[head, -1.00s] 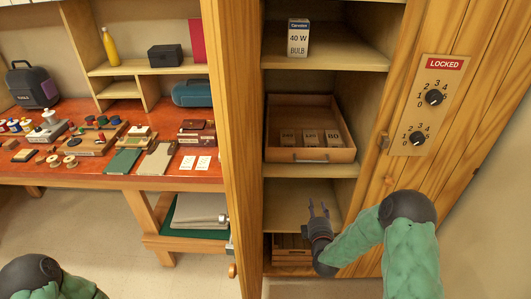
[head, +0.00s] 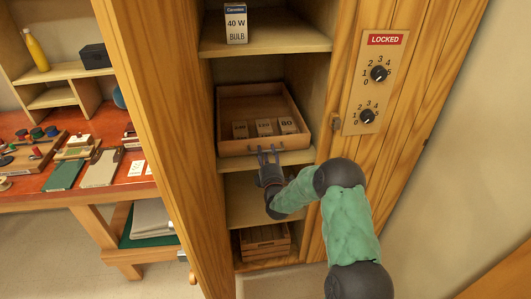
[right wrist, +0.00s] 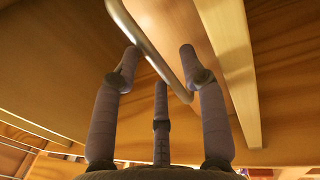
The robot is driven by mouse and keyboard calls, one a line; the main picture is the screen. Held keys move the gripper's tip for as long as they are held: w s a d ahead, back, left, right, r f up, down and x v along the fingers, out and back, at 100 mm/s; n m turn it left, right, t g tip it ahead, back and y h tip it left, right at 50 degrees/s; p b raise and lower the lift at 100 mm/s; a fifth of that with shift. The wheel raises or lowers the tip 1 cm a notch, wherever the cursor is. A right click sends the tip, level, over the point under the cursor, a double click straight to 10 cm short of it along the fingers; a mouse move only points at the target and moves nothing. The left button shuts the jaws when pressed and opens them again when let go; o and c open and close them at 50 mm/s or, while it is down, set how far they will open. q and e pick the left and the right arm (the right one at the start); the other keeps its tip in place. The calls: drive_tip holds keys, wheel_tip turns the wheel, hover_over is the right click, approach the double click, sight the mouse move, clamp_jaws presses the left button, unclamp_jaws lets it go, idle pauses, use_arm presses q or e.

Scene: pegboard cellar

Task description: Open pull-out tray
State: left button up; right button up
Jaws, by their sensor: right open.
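The pull-out tray (head: 235,147) is a wooden drawer-like tray on the middle shelf of the tall cabinet, with several small labelled blocks (head: 264,127) inside. My right gripper (head: 268,151) is open just below and in front of the tray's front wall. In the right wrist view, the curved metal handle (right wrist: 150,47) runs between the spread fingers of this gripper (right wrist: 158,52). The fingers are not closed on it; whether one touches it I cannot tell. In the head view the gripper hides the handle. My left gripper is out of view.
The cabinet door (head: 425,100) stands open at the right, with a LOCKED panel (head: 372,85) and two dials. A bulb box (head: 236,24) stands on the shelf above. A slatted crate (head: 262,240) sits below. A workbench (head: 85,190) is at the left.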

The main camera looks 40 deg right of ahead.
drive_tip(key=shift+x, duration=0.75)
clamp_jaws()
